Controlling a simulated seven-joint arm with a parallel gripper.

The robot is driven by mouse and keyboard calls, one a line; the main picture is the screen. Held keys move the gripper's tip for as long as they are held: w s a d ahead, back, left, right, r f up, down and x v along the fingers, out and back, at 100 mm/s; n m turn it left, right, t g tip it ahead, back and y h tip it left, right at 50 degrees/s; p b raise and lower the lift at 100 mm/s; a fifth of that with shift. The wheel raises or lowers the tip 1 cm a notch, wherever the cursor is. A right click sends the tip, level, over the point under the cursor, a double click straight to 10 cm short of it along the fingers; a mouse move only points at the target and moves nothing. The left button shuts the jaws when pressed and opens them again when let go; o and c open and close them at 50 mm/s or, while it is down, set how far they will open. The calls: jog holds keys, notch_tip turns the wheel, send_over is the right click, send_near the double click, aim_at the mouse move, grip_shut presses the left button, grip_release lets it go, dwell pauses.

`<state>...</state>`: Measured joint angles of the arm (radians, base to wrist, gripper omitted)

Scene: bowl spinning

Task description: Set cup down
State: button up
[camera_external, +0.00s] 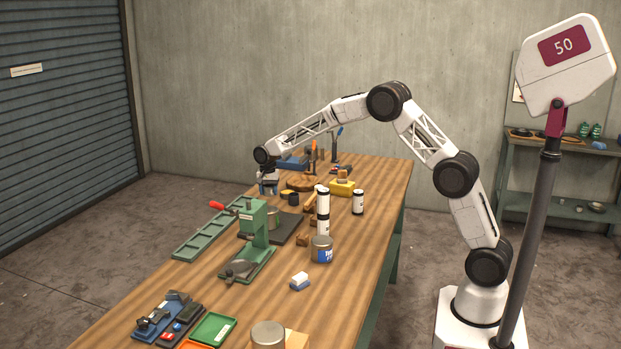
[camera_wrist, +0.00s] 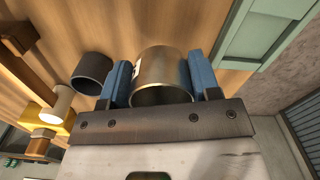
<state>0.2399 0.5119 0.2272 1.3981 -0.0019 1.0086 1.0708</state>
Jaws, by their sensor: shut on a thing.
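A brassy metal cup (camera_wrist: 162,68) sits between the blue fingers of my gripper (camera_wrist: 159,78) in the wrist view. The fingers are shut on its two sides, and its round rim faces the camera. In the external view my gripper (camera_external: 268,187) is low over the far left part of the wooden table (camera_external: 345,275). The cup cannot be made out clearly there. I cannot tell whether its base touches the table.
A dark cup (camera_wrist: 91,70) stands just left of my gripper in the wrist view. A green tray (camera_external: 203,238) lies along the table's left edge.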

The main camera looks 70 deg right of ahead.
jog(key=shift+f, duration=0.2)
jog(key=shift+f, duration=2.5)
jog(key=shift+f, duration=0.15)
jog(key=o, duration=1)
jog(key=shift+r, duration=6.15)
